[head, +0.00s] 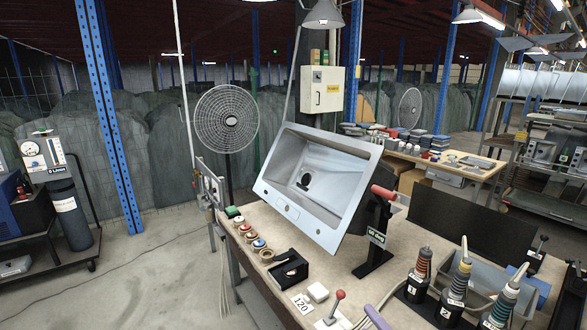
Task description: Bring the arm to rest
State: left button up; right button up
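Neither of my grippers shows in the head view, and no part of either arm can be made out. A metal sink (290,207) is tilted up on a black stand (376,245) at the middle of the workbench (240,272). Its basin faces me, with a dark drain opening in it. A red-ended handle or roller (384,193) is at the sink's right side.
Several coloured buttons (247,228) line the bench's left edge, near a black holder (290,268). A red-knobbed lever (337,304) and several upright tools (454,290) stand at the front. Grey bins (475,269) are at right. The floor (140,270) at left is open.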

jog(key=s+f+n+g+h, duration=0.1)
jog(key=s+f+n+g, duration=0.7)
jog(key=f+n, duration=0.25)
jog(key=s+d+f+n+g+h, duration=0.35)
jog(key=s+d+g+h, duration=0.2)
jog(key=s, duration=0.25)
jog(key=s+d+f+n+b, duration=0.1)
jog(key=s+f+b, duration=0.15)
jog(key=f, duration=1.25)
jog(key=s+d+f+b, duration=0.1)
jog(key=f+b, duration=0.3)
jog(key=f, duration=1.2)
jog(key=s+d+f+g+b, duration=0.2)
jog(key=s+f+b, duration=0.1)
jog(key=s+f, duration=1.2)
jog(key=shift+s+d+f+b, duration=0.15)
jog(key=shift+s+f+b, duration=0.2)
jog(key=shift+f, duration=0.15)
